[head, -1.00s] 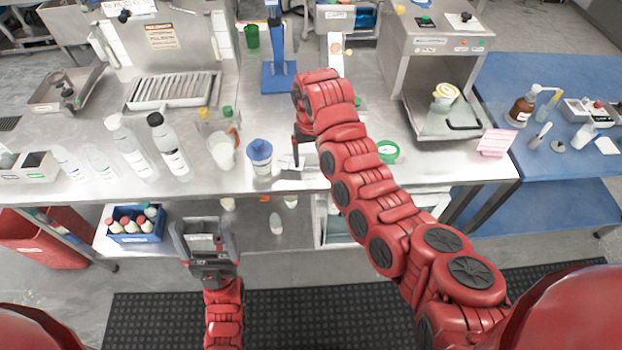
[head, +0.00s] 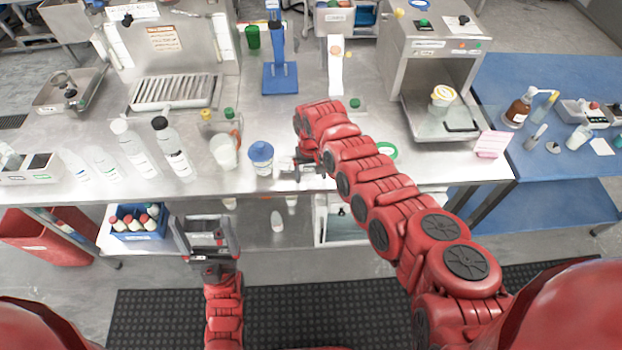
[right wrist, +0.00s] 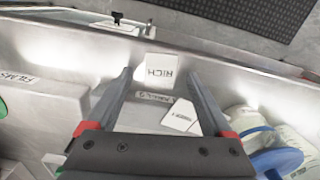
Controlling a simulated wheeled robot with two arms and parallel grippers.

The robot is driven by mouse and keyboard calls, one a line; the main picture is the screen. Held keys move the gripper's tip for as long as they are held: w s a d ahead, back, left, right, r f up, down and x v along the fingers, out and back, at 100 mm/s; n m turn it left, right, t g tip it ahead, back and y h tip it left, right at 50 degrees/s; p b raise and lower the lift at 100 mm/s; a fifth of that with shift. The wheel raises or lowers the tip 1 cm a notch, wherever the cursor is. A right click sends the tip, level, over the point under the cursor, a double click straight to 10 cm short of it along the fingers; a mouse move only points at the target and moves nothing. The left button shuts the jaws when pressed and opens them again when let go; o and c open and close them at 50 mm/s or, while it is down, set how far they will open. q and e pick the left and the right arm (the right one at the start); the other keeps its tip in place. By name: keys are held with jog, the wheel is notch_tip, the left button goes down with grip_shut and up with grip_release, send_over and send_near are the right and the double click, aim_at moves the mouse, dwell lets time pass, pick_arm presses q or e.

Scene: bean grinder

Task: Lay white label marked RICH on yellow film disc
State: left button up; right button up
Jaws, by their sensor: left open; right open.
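The white label marked RICH (right wrist: 159,65) lies flat near the counter's front edge in the right wrist view, its print upside down. My right gripper (right wrist: 157,80) is open, its fingertips on either side of the label in that picture; contact cannot be told. In the head view my right gripper (head: 298,170) is low over the counter's front edge. A white cup (head: 441,97) with a yellow-ringed round top (head: 443,91), possibly the yellow film disc, stands in the steel machine. My left gripper (head: 207,228) is open and empty in front of the counter.
Another white label (right wrist: 182,117) lies beside the right fingers, near a printed LABELS tag (right wrist: 153,97). A blue-lidded cup (head: 261,155) stands just left of the right gripper. A green ring (head: 386,150) is right of it. Bottles (head: 172,148) stand farther left.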

jog(key=shift+f, duration=0.1)
jog(key=shift+c, duration=0.3)
grip_shut()
dwell(0.4)
jog(key=shift+s+r, duration=0.1)
jog(key=shift+r, duration=0.1)
